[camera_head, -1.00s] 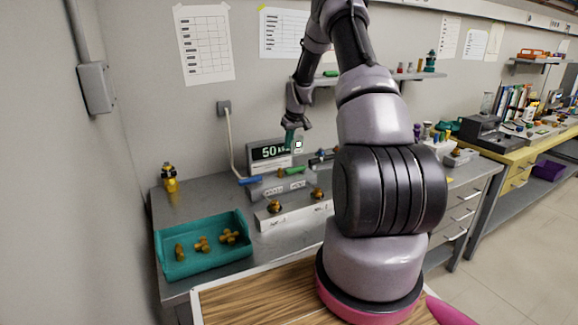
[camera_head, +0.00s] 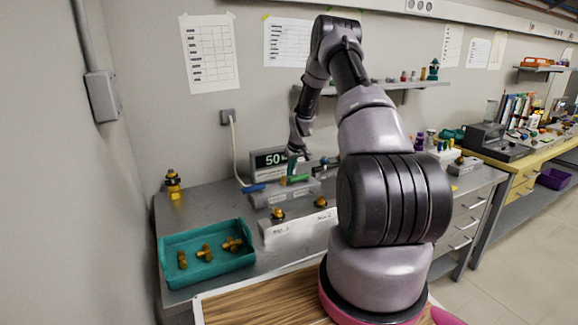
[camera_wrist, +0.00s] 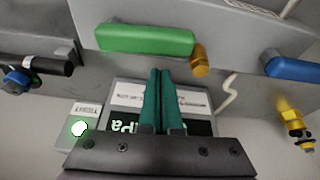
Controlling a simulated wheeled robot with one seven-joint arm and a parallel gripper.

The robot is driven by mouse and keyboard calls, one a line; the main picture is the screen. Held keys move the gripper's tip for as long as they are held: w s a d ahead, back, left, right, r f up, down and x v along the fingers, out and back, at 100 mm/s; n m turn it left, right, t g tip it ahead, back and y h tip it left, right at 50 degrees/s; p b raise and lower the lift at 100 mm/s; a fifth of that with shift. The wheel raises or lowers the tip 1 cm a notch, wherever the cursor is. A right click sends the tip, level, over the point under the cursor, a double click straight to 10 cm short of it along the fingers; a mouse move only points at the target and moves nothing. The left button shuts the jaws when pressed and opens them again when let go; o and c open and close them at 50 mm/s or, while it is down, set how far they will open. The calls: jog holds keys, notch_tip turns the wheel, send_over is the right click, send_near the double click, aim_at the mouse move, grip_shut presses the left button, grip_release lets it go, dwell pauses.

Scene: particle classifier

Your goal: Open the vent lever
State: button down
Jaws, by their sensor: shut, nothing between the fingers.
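A grey valve block (camera_head: 282,193) on the bench has two levers. The blue lever (camera_head: 254,188) is at its left and the green lever (camera_head: 295,180) is at its right; I cannot read which is labelled vent. In the wrist view, turned around, the green lever (camera_wrist: 146,40) lies lengthwise with a brass pivot (camera_wrist: 201,60), and the blue lever (camera_wrist: 292,68) is at the right. My gripper (camera_head: 292,174), with teal fingers, is at the green lever. Its shut, empty fingertips (camera_wrist: 160,72) show next to the green lever; contact cannot be told.
A pressure display (camera_head: 268,160) stands behind the block, with a lit button (camera_wrist: 80,128) beside it. In front is a white holder (camera_head: 290,228) with brass fittings. A teal tray (camera_head: 207,278) with brass parts is at the front left. A yellow fitting (camera_head: 173,184) stands at the back left.

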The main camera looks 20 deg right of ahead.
aim_at(296, 181)
jog(key=shift+s+f, duration=0.1)
jog(key=shift+s, duration=0.85)
jog(key=shift+s+n, duration=0.35)
jog(key=shift+n, duration=0.35)
jog(key=s+n+y, duration=0.1)
jog(key=n, duration=0.1)
jog(key=shift+s+d+n, duration=0.1)
jog(key=shift+s+n, duration=0.1)
jog(key=shift+n, duration=0.1)
jog(key=n, duration=0.1)
jog(key=s+n, duration=0.1)
jog(key=n+g+y, duration=0.1)
jog(key=shift+s+d+n, duration=0.25)
jog(key=shift+s+n, duration=0.05)
jog(key=shift+s, duration=0.1)
jog(key=n, duration=0.1)
jog(key=s+d+n+g, duration=0.1)
jog(key=n, duration=0.1)
jog(key=n+y, duration=0.1)
jog(key=shift+s+d+n, duration=0.2)
jog(key=shift+s+n, duration=0.1)
jog(key=shift+s, duration=0.1)
jog(key=d+n, duration=0.1)
jog(key=n, duration=0.1)
jog(key=s+n+g, duration=0.1)
jog(key=shift+d+n+g, duration=0.3)
jog(key=shift+d+n, duration=0.05)
jog(key=shift+n, duration=0.05)
jog(key=shift+s+d, duration=0.15)
jog(key=shift+d, duration=0.3)
